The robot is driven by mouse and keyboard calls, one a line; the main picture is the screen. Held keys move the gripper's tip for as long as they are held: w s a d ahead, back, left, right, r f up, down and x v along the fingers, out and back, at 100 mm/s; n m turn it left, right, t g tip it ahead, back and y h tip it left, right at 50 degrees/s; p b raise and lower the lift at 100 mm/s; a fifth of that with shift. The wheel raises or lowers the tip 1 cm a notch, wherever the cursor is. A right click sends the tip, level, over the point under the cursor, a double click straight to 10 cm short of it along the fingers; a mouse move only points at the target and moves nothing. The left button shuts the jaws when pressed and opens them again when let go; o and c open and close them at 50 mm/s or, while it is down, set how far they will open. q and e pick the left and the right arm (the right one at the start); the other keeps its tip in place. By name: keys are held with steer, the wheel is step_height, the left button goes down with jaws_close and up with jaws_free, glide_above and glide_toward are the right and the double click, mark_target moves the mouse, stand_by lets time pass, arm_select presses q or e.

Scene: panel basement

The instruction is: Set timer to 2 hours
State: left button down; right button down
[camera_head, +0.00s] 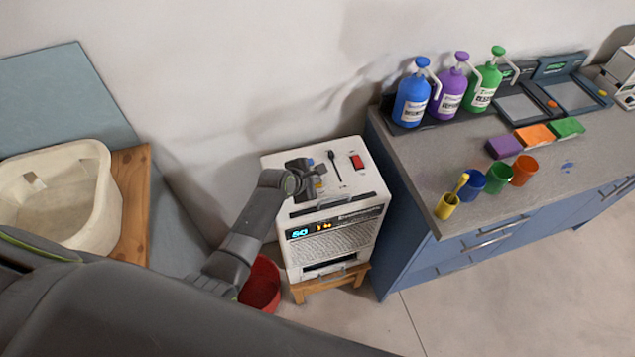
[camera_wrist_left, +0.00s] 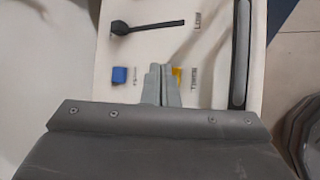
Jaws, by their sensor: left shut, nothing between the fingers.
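The white box-shaped machine (camera_head: 375,178) has a front display (camera_head: 300,233) with blue and orange figures, too small to read surely. My left gripper (camera_head: 316,180) is over its top panel, shut and empty. In the left wrist view, the closed fingertips (camera_wrist_left: 160,68) are beside a yellow control (camera_wrist_left: 177,73), partly hidden by them; its label seems to read "TIMER". I cannot tell whether they touch. A blue control (camera_wrist_left: 120,75) is left of the fingers, and a black lever (camera_wrist_left: 146,27) is beyond them. A red switch (camera_head: 357,161) is at the panel's right. My right gripper is not in view.
The machine stands on a wooden stool (camera_head: 330,284), with a red bucket (camera_head: 262,285) at its left. A blue cabinet with a grey counter (camera_head: 435,165) is close on the right, holding bottles, cups and sponges. A cream basin (camera_head: 55,205) is at left.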

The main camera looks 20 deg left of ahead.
arm_select(q)
steer(key=shift+f, duration=0.45)
stand_by(0.3)
stand_by(0.3)
steer(key=shift+r+p, duration=0.85)
steer(key=shift+p, duration=0.05)
step_height(320, 180, up, 5)
steer(key=p, duration=0.5)
steer(key=shift+r+p, duration=0.1)
steer(key=shift+p, duration=0.25)
